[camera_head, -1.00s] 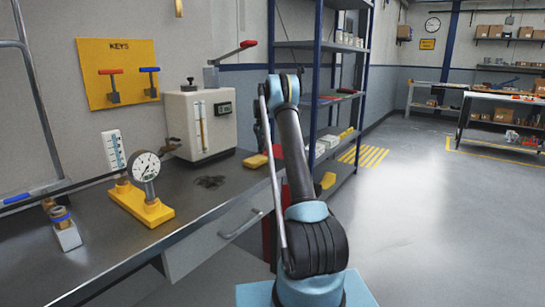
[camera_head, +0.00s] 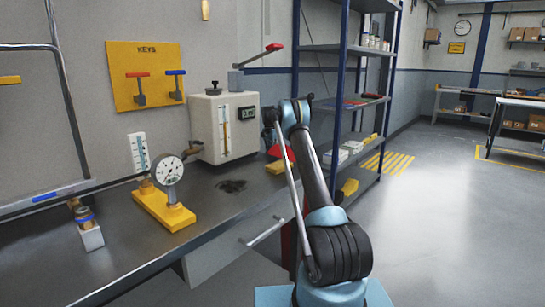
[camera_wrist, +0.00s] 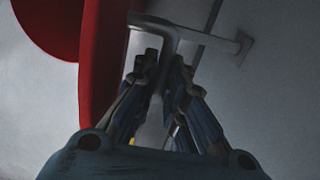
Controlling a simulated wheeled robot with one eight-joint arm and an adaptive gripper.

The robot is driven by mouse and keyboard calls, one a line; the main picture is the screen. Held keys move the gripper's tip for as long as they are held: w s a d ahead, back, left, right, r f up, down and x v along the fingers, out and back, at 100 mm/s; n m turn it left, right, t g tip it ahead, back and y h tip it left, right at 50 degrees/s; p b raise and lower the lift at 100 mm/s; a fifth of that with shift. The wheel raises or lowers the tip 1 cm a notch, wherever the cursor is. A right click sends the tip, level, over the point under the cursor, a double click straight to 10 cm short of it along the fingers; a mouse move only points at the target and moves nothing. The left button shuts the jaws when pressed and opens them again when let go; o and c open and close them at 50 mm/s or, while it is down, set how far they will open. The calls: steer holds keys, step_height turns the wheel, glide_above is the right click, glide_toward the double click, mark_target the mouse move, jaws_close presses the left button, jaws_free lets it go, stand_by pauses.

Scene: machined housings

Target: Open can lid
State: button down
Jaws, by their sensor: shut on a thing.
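In the wrist view, my gripper (camera_wrist: 164,66) is shut on a grey metal handle (camera_wrist: 168,30), with its fingers on both sides of the bar. A red curved piece (camera_wrist: 96,75), which seems to be the can's lid, stands close along the left of the fingers, with a rounder red part (camera_wrist: 48,22) behind it. In the head view, a tilted red piece (camera_head: 281,153) shows just left of my arm above the bench edge. Below it, a narrow strip of the red can (camera_head: 289,240) shows beside the drawer. My arm hides most of the can, and the gripper is hard to make out there.
A workbench (camera_head: 120,255) on the left carries a gauge on a yellow base (camera_head: 165,212), a cream instrument box (camera_head: 220,148) and a valve fitting (camera_head: 88,228). A blue-framed shelf rack (camera_head: 342,45) stands behind my arm. The floor at right (camera_head: 450,220) is clear.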

steer(key=shift+w+a+f, duration=0.15)
steer(key=shift+a, duration=0.55)
steer(key=c, duration=1.9)
jaws_free()
steer(key=shift+o, duration=1.2)
steer(key=shift+w+f, duration=0.1)
steer(key=shift+f, duration=0.15)
steer(key=shift+r, duration=0.1)
steer(key=shift+d, duration=0.15)
step_height(320, 180, up, 12)
steer(key=shift+w+a, duration=0.3)
